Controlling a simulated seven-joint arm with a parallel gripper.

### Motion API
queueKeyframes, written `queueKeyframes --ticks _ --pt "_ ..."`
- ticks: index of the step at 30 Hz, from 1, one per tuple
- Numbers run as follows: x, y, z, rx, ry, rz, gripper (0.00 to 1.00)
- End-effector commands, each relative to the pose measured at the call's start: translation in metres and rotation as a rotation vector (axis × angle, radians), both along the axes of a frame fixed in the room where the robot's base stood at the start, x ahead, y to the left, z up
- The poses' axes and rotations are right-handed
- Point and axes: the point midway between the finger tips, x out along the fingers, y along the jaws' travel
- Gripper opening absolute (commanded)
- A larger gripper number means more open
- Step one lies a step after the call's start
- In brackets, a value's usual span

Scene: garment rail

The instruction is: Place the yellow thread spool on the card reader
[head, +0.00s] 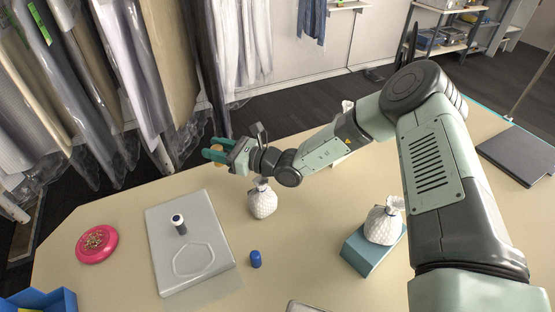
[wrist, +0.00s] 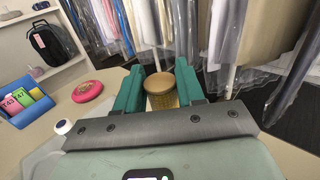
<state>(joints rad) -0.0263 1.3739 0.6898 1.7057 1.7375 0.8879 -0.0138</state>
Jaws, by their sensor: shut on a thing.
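My gripper (head: 214,153) is shut on the yellow thread spool (head: 218,149), high over the back left edge of the table. In the wrist view the spool (wrist: 160,88) sits upright between the two green fingers, its round tan top and yellowish side showing. No card reader is clearly recognisable. A flat object with a pale rim (head: 306,307) is cut off at the bottom edge of the head view, and I cannot tell what it is.
A white bag (head: 262,200) and blue cylinder (head: 255,258) stand nearby. Another white bag (head: 382,226) sits on a teal box (head: 366,258). A pink dish (head: 97,258) lies left. Garments hang behind.

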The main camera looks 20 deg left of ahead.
Motion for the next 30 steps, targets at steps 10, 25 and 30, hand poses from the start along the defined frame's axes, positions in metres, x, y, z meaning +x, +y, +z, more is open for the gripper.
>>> queueKeyframes --ticks 10,25,30 --pt "0.122 -0.086 0.005 0.000 -0.004 -0.288 0.09" --pt "0.155 -0.117 -0.040 -0.001 0.001 -0.377 0.09" --pt "0.155 -0.117 -0.054 0.001 -0.001 -0.376 0.09"
